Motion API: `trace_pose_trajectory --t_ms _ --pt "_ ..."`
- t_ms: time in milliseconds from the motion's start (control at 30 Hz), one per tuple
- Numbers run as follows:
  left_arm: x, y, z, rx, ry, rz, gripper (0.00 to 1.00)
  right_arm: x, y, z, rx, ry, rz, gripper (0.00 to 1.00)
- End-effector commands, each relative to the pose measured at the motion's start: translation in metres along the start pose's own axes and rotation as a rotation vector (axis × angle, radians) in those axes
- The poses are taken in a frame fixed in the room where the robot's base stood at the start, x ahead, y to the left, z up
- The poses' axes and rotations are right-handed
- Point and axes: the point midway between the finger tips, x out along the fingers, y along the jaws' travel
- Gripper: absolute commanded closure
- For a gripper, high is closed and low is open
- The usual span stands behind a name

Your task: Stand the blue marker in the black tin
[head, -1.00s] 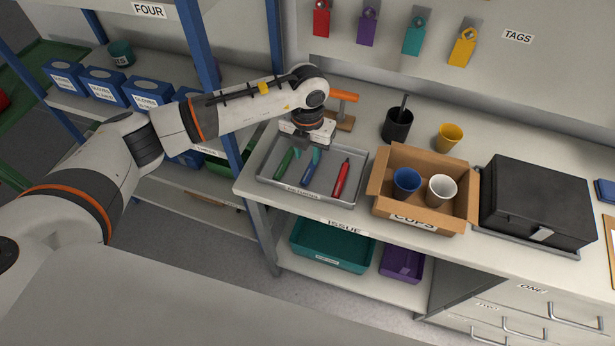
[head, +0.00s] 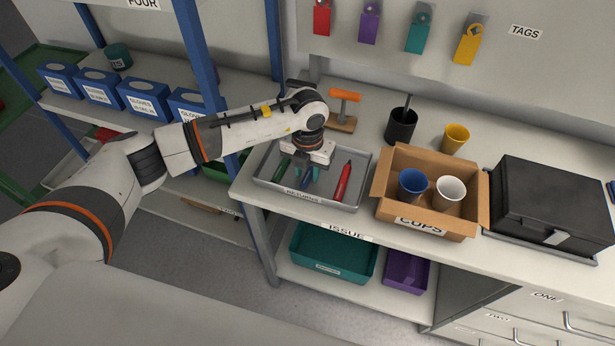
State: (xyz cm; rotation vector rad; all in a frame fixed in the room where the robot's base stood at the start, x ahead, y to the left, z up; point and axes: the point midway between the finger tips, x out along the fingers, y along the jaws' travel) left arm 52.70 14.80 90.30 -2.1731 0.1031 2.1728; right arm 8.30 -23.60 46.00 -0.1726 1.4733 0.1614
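The blue marker (head: 304,180) lies in the grey returns tray (head: 362,180), mostly hidden under my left gripper. My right gripper is not in view.
A green marker (head: 281,169) and a red marker (head: 343,181) lie on either side in the tray. An orange-handled tool (head: 344,97) stands behind it. A cardboard cup box (head: 383,187), a yellow cup (head: 455,138) and a black case (head: 550,200) are to the right.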

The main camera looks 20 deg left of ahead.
Motion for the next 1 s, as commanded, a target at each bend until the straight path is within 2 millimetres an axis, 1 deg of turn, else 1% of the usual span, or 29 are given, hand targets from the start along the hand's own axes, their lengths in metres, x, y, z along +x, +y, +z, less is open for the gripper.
trace_pose_trajectory --t_ms 200,233,600,1000 --pt "0.0101 0.0 0.0001 0.0 -0.001 0.0 0.68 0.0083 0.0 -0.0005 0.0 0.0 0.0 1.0" --pt "0.0085 0.0 0.0 0.0 0.0 0.0 0.7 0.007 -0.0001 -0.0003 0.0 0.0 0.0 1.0" --pt "0.0079 0.0 0.0002 0.0 -0.001 0.0 1.0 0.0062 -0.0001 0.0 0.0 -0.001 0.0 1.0" --pt "0.0079 0.0 0.0002 0.0 -0.001 0.0 1.0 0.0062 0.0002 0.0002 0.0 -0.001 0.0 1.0"
